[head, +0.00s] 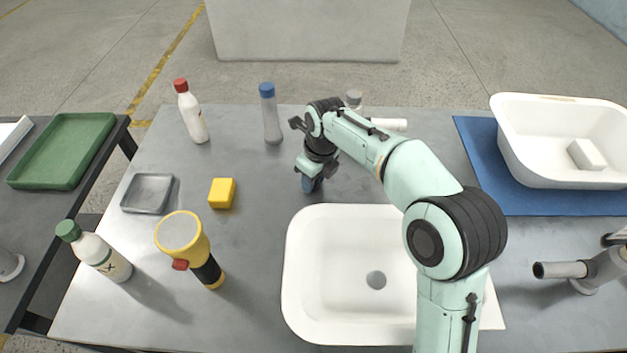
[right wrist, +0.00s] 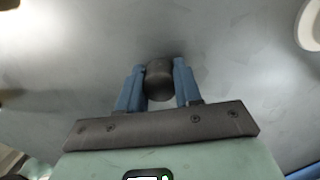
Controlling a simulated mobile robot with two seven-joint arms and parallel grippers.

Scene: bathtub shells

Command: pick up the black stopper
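The black stopper (right wrist: 160,80) shows in the right wrist view as a short dark cylinder between the two blue fingers of my right gripper (right wrist: 159,88). Both fingers meet its sides, so the gripper looks shut on it. In the head view my right gripper (head: 312,184) points down at the grey table, just behind the white basin. My left gripper is not in view.
The white basin (head: 335,330) stands in front. A yellow flashlight (head: 181,232), yellow block (head: 222,193), grey tray (head: 147,207) and green-capped bottle (head: 100,255) are left. A red-capped bottle (head: 192,115) and blue-capped bottle (head: 270,115) stand behind. A white tub (head: 530,160) is on a blue mat (head: 487,160) right.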

